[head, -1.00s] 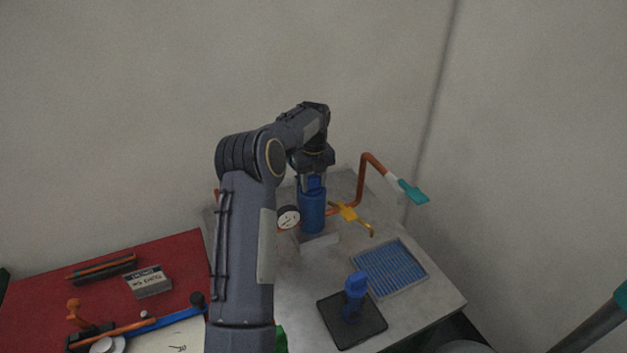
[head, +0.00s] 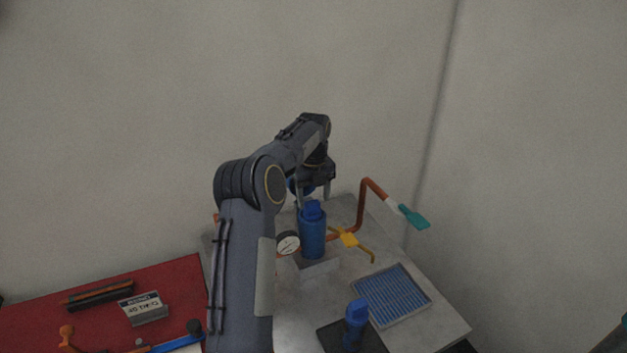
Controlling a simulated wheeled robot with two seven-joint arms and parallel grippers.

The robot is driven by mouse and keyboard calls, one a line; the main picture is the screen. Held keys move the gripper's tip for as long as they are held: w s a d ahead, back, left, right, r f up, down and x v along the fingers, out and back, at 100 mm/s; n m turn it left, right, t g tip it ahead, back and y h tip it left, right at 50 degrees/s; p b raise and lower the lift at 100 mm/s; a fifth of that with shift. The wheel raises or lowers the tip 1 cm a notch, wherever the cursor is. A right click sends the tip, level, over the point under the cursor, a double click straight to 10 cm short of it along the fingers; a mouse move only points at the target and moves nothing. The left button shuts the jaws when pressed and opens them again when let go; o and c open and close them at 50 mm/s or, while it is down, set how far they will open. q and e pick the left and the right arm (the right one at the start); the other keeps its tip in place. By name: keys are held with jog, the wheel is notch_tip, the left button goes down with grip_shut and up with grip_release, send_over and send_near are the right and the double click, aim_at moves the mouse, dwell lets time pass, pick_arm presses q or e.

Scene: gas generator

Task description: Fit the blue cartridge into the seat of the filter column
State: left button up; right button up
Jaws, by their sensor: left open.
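The filter column (head: 312,240) is an upright blue cylinder on the grey bench. A blue cartridge (head: 312,209) with a block-like grip stands upright in its top; how deeply it sits is hard to tell. My left gripper (head: 313,193) is open, just above and behind the cartridge grip, with its fingers apart and seemingly clear of it. A patch of blue shows beside the gripper; I cannot tell what it is. A similar blue piece (head: 356,322) stands on a black tray (head: 373,340) at the front of the bench. My right gripper is not in view.
A pressure gauge (head: 287,243) and a yellow lever (head: 350,240) flank the column. An orange pipe with a teal handle (head: 413,217) rises to the right. A blue grille (head: 392,295) lies flush at front right. A red table (head: 60,325) with tools is at left.

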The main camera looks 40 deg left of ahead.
pick_arm(q)
notch_tip(320, 180, up, 8)
jog(key=s+d+r+n+t+h, duration=0.1)
jog(key=s+d+r+n+t, duration=0.1)
jog(key=s+d+r+n, duration=0.35)
jog(key=s+d+r+n+t, duration=0.1)
jog(key=s+d+r+n, duration=0.2)
jog(key=s+d+n, duration=0.4)
jog(key=s+d+f+n+t+h, duration=0.1)
jog(key=s+d+f+n, duration=0.4)
jog(key=s, duration=0.5)
jog(key=s+d+f+n+t+h, duration=0.1)
jog(key=s+d+f+n, duration=0.4)
jog(key=s+d+n, duration=0.2)
jog(key=s+d, duration=0.2)
jog(key=s, duration=0.2)
jog(key=shift+d+f+n+t+h, duration=0.2)
jog(key=shift+f+n+t+h, duration=0.1)
jog(key=shift+n+h, duration=0.1)
